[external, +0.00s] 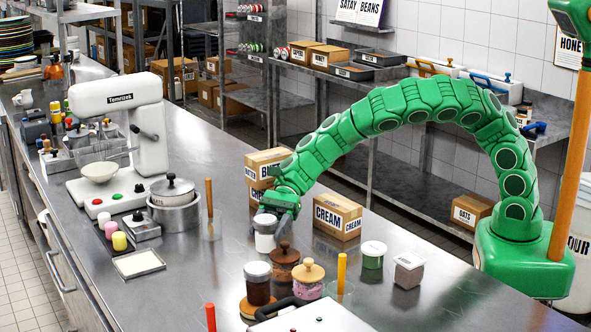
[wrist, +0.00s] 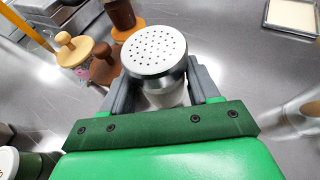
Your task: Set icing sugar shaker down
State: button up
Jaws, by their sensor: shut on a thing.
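The icing sugar shaker (external: 265,236) is a small clear jar with white contents and a light lid. In the wrist view its round perforated metal lid (wrist: 154,52) faces the camera. My gripper (wrist: 152,84) is shut on the shaker, with one grey finger on each side of it just below the lid. In the external view my green arm arches over the counter and my gripper (external: 277,207) is at the shaker's upper right. The shaker looks upright. I cannot tell whether its base touches the counter.
A CREAM box (external: 337,216) is to the right, a steel pot (external: 174,207) to the left. The counter (external: 215,262) has bare room left of the jars.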

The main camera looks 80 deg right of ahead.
aim_at(268, 240)
jog(key=shift+w+f, duration=0.15)
jog(key=shift+f, duration=1.55)
jog(key=shift+f, duration=0.1)
jog(key=o, duration=1.2)
jog(key=shift+c, duration=0.2)
jog(key=shift+d+r, duration=0.2)
jog(key=v, duration=1.1)
jog(key=shift+d, duration=0.25)
jog(key=shift+r, duration=0.15)
